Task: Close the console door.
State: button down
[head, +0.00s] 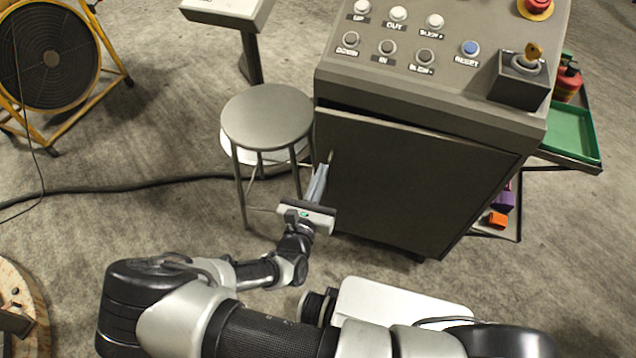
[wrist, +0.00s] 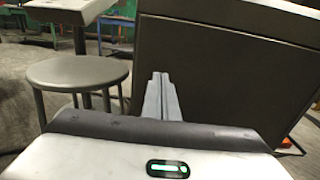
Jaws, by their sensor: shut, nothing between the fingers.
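The console (head: 450,95) stands at the upper right of the head view with its sloped button panel on top. Its dark door (head: 410,185) covers the front below the panel, and a dark gap shows along its top edge, widest at the left. In the wrist view the door (wrist: 225,85) fills the upper right. The shut fingers also show in the wrist view (wrist: 161,95), in front of the door's left part. I cannot tell whether they touch it.
A round grey stool (head: 267,117) stands just left of the door, close to my gripper. A black cable (head: 150,184) runs across the floor. A yellow-framed fan (head: 48,60) is at upper left. A green tray (head: 570,133) sits right of the console. Floor at left is mostly clear.

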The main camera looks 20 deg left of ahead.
aim_at(334, 141)
jog(key=w+b, duration=0.1)
jog(key=w, duration=0.6)
jog(key=shift+w+f+b, duration=0.1)
jog(key=shift+w+b, duration=0.2)
jog(key=shift+w, duration=0.6)
